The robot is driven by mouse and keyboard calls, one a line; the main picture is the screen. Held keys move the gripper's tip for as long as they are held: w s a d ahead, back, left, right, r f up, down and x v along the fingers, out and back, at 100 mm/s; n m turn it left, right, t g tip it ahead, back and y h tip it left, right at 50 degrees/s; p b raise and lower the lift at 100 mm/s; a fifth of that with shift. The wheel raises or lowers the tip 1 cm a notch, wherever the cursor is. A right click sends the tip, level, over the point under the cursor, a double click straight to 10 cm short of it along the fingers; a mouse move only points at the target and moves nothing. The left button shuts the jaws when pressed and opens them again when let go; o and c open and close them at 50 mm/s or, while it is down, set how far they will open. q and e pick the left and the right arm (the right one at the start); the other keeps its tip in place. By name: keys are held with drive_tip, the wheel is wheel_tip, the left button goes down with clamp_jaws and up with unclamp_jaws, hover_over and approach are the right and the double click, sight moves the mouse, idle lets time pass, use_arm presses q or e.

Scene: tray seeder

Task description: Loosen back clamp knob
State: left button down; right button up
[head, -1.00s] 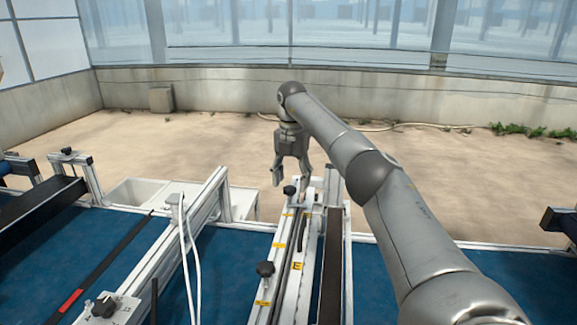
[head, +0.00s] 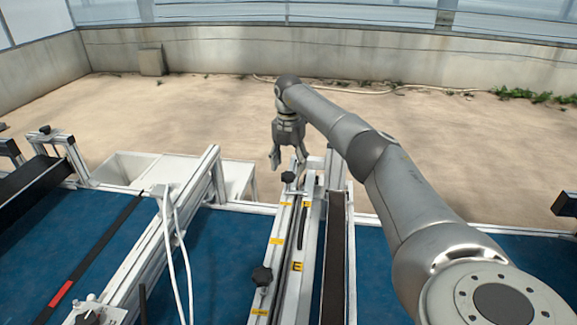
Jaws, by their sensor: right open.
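The back clamp knob (head: 288,177) is a small black knob at the far end of the aluminium rail with yellow labels. A second black knob (head: 262,276) sits nearer on the same rail (head: 281,240). My right gripper (head: 287,164) hangs fingers down just above and around the back knob, with its fingers spread. The far finger partly overlaps the rail's end post. I cannot tell whether a finger touches the knob. My left gripper is out of view.
A blue bench top (head: 220,248) lies under the rails. A white bin (head: 150,168) stands behind the bench. White cables (head: 178,240) hang from a frame at left. A dark strip (head: 334,255) runs along the rail's right side. Open floor lies beyond.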

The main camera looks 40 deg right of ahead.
sight(288, 173)
wheel_tip(288, 173, down, 2)
drive_tip(key=shift+w+f+p, duration=0.1)
drive_tip(key=shift+p, duration=0.2)
drive_tip(key=shift+f, duration=0.4)
drive_tip(key=shift+c, duration=0.3)
drive_tip(key=c, duration=1)
